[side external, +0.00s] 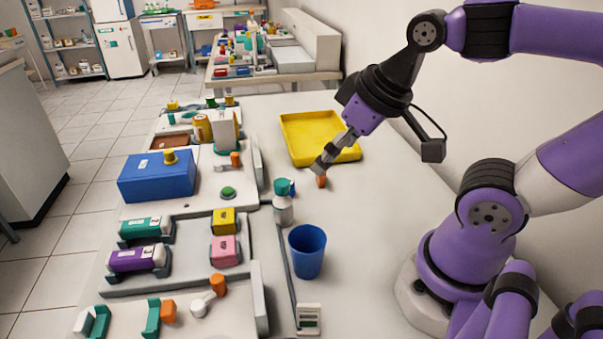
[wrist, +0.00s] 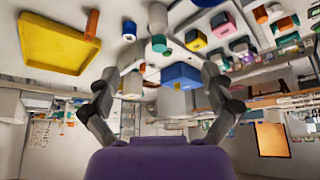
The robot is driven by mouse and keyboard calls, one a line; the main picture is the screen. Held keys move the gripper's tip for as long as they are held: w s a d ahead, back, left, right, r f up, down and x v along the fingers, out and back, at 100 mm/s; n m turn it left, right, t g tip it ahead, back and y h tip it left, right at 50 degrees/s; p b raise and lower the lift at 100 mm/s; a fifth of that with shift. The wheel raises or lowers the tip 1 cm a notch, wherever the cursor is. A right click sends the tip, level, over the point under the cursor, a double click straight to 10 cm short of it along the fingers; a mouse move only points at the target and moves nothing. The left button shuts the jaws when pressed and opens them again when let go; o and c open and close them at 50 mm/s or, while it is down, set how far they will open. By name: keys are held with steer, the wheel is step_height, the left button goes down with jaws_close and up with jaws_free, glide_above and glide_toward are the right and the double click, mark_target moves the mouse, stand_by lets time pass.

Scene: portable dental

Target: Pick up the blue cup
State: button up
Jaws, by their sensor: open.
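The blue cup (side external: 307,252) stands upright on the white table at the front middle, in front of the spray bottle (side external: 283,204). A blue patch at the top edge of the wrist view (wrist: 205,3) looks like part of it, mostly cut off. My gripper (side external: 321,168) is above the table behind the cup, well apart from it, near the yellow tray. In the wrist view its two fingers are spread with nothing held between them (wrist: 158,82).
A small orange object (side external: 321,182) lies just below my gripper. The yellow tray (side external: 350,154) sits behind it. Left of the cup are a grey rack edge (side external: 259,298), pink (side external: 225,251) and yellow (side external: 223,221) blocks, and a blue box (side external: 155,178). The table right of the cup is clear.

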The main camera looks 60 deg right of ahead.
steer(key=n+g, duration=0.7)
steer(key=n, duration=2.4)
glide_above(308, 256)
steer(key=w+d, duration=0.2)
step_height(308, 256, down, 6)
steer(key=shift+n+y, duration=0.3)
step_height(308, 256, down, 5)
steer(key=shift+s+r, duration=0.15)
steer(key=f, duration=0.5)
steer(key=shift+s+d+f, duration=0.15)
steer(key=shift+s+f, duration=0.05)
steer(key=shift+f, duration=0.1)
steer(key=c, duration=0.8)
